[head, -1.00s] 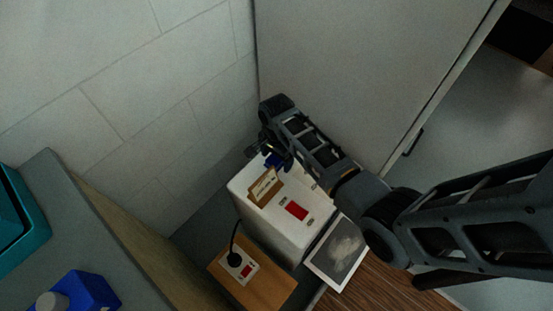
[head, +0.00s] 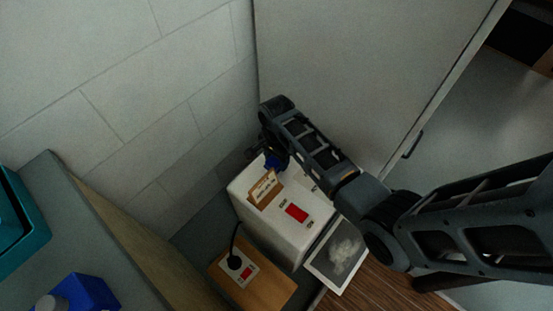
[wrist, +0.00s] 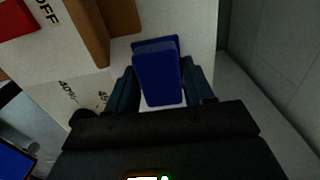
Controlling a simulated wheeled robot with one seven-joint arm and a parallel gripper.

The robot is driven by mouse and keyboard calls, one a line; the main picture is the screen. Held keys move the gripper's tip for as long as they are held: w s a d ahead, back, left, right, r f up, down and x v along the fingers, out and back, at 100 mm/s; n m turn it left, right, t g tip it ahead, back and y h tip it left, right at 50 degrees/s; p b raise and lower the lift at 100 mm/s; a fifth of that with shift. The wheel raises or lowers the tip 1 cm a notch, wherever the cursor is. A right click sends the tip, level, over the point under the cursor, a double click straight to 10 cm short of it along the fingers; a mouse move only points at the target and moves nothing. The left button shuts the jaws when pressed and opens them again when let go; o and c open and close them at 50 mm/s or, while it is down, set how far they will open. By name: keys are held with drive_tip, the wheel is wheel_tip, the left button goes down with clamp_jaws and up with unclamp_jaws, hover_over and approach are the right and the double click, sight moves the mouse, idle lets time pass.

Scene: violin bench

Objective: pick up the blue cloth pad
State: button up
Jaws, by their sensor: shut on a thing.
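The blue cloth pad (wrist: 158,78) is a small blue block between the two fingers of my gripper (wrist: 160,95) in the wrist view. My gripper is shut on it, with a finger at each side. In the head view the pad (head: 273,163) shows as a small dark blue patch below my gripper (head: 270,152), at the far end of the white box (head: 254,228). I cannot tell whether the pad still touches the box top.
A brown card holder (head: 264,190) and a red patch (head: 297,212) are on the box top. A wooden block with a switch (head: 268,289) and a framed picture (head: 338,252) are nearby. A wall and a pale panel stand close behind my gripper.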

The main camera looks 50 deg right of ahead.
drive_tip(key=shift+r, duration=0.45)
wheel_tip(320, 180, up, 3)
drive_tip(key=shift+w+f+p, duration=0.1)
drive_tip(key=shift+f+p, duration=0.05)
drive_tip(key=shift+p, duration=0.15)
drive_tip(key=s+d+r+p, duration=0.1)
drive_tip(key=s+d+r, duration=0.5)
drive_tip(key=s, duration=0.3)
drive_tip(key=shift+s+d+r, duration=0.3)
drive_tip(key=shift+s+r, duration=0.1)
drive_tip(key=shift+r, duration=0.15)
